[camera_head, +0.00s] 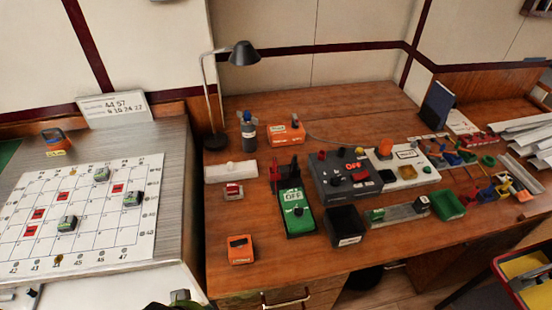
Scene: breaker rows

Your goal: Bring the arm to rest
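Neither gripper can be made out clearly in the head view. A small dark and green shape (180,296) is cut off at the bottom edge, left of the desk drawers. I cannot tell whether it is part of my arm or a separate thing. On the left, a white grid sheet (100,250) lies on a grey board. Grey-green breaker blocks stand on it at the left (67,223), at the right (133,198) and at the back (102,175). Several red marks fill other squares.
The wooden desk (270,250) carries a green box marked OFF (296,212), a dark control panel (345,175), a black bin (346,226), an orange block (240,249) and a lamp (243,55). A red-rimmed crate (505,285) stands at lower right.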

